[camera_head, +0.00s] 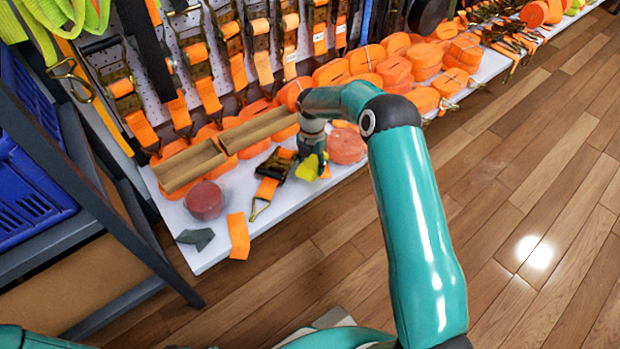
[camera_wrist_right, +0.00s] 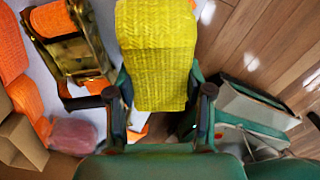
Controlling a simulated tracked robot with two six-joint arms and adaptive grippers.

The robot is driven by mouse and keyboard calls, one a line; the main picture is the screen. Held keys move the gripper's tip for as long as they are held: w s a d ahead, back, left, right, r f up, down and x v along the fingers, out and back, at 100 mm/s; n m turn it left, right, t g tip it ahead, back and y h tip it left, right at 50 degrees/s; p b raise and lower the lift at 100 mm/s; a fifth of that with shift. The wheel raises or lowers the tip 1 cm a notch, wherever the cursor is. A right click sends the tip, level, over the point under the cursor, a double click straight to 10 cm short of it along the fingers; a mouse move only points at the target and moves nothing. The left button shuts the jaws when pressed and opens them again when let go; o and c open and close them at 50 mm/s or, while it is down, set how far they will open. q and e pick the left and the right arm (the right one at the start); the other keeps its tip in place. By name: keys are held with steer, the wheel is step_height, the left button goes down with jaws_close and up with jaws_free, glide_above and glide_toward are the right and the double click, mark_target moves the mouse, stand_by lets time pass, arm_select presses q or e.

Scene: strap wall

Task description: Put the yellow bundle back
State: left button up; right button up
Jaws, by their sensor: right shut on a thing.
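The yellow bundle (camera_wrist_right: 157,55) is a woven, folded strap. It fills the upper middle of the right wrist view, between the fingers of my right gripper (camera_wrist_right: 160,105). In the head view the yellow bundle (camera_head: 308,167) shows as a small patch at the tip of my right gripper (camera_head: 318,160). That gripper is shut on it over the white shelf (camera_head: 222,255), near its front edge. I cannot tell whether the bundle touches the shelf. The far side of the bundle is hidden. My left gripper is not in view.
A ratchet with an orange strap (camera_head: 272,178) lies left of my right gripper. A cardboard tray (camera_head: 190,165) and a dark red roll (camera_head: 205,200) stand farther left. Orange rolls (camera_head: 395,70) crowd the shelf's back and right. A blue crate (camera_head: 30,195) is at left.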

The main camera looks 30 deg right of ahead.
steer(key=shift+f+b, duration=0.9)
steer(key=shift+f, duration=1.85)
steer(key=shift+f, duration=0.15)
steer(key=o, duration=1.3)
steer(key=shift+c, duration=0.2)
